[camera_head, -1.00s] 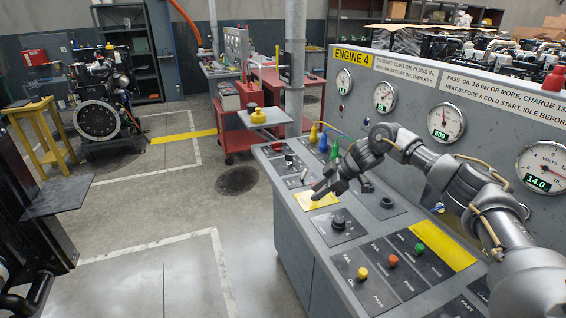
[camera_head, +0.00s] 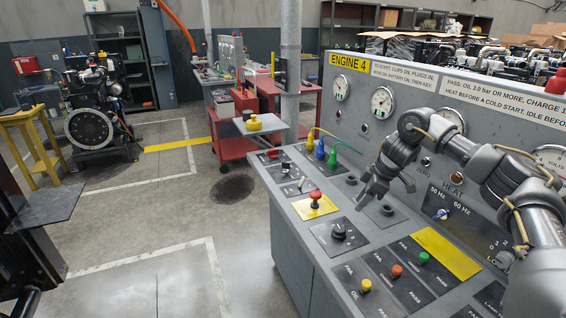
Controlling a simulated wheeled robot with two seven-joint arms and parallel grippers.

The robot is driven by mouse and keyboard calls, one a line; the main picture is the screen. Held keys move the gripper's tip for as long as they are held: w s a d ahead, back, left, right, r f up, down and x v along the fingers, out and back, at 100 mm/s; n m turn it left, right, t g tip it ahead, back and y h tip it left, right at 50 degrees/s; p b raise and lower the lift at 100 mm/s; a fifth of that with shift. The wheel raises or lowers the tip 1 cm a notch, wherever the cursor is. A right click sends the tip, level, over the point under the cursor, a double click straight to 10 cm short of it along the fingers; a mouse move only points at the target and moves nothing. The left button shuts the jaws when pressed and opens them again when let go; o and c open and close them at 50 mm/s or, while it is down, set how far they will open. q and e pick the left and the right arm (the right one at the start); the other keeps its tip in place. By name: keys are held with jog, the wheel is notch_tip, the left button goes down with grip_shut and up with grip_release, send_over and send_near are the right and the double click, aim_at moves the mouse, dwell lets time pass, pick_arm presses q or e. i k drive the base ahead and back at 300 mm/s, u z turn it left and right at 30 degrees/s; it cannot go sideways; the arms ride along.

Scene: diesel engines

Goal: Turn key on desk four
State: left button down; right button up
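Desk four (camera_head: 292,222) is the grey sloped console under the yellow "ENGINE 4" sign (camera_head: 349,63). A black rotary switch (camera_head: 338,232) sits on a dark marked plate near the front edge. I cannot tell whether it is the key. A red mushroom button (camera_head: 315,196) stands on a yellow plate behind it. My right gripper (camera_head: 370,200) points down over the desk, right of the red button and beside a round black fitting (camera_head: 388,210). It appears empty, but its finger gap is unclear. My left gripper is not in view.
Green (camera_head: 423,257), orange (camera_head: 397,270) and yellow (camera_head: 366,285) buttons line the front. Coloured plugs with cables (camera_head: 332,158) stand at the back left. Gauges (camera_head: 382,102) fill the upright panel. A grey post (camera_head: 290,90) rises behind the desk.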

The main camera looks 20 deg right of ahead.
aim_at(285, 165)
jog(key=i, duration=1.4)
